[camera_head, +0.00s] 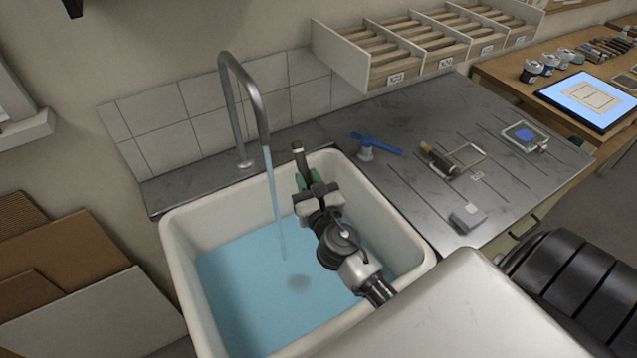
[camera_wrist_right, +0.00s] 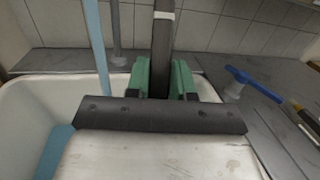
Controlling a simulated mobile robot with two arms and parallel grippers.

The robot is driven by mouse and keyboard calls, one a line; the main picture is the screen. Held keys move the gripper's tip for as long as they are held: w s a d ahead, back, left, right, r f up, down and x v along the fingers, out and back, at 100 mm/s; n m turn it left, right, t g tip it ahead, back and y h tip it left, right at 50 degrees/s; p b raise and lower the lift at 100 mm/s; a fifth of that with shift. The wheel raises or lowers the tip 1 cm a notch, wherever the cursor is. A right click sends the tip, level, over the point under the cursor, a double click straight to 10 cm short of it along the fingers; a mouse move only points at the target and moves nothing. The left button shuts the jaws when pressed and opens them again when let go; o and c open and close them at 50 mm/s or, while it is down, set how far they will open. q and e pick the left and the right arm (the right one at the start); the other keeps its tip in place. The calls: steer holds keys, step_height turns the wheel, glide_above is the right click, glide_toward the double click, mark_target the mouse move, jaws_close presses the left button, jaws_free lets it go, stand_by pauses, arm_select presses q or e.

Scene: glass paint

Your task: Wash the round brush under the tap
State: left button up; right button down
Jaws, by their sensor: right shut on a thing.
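My right gripper (camera_head: 309,190) is over the white sink, with its green fingers closed. In the right wrist view its fingers (camera_wrist_right: 160,80) are shut on a dark upright handle (camera_wrist_right: 163,45) with a pale band. In the head view the top of this brush (camera_head: 298,150) sticks up above the fingers; its lower end and bristles are hidden. The metal tap (camera_head: 247,95) runs, and its water stream (camera_head: 275,200) falls left of the gripper, apart from the brush's visible part. The stream also shows in the right wrist view (camera_wrist_right: 98,50). My left gripper is not in view.
The sink (camera_head: 180,260) holds blue water (camera_head: 235,290). A blue-handled valve (camera_head: 376,144), a brown-handled tool (camera_head: 438,160) and a small grey block (camera_head: 467,217) lie on the steel counter (camera_head: 420,205) at right. Wooden compartments (camera_head: 395,65) stand behind.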

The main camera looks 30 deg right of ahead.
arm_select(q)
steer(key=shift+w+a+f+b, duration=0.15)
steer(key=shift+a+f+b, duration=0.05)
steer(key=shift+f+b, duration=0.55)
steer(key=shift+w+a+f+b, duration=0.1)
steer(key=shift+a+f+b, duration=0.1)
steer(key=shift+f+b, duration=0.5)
arm_select(e)
steer(key=w+a+f, duration=0.2)
steer(key=w+a, duration=0.2)
steer(key=w, duration=0.4)
steer(key=shift+w+a, duration=0.35)
steer(key=shift+d+r, duration=0.1)
steer(key=shift+d, duration=0.05)
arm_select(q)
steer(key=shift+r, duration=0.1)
arm_select(e)
steer(key=shift+w+d, duration=0.25)
steer(key=shift+d, duration=0.2)
steer(key=shift+a, duration=0.1)
steer(key=shift+s+a, duration=0.3)
steer(key=shift+a, duration=0.2)
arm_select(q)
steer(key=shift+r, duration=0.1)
arm_select(e)
steer(key=shift+w+d, duration=0.1)
steer(key=shift+d, duration=0.05)
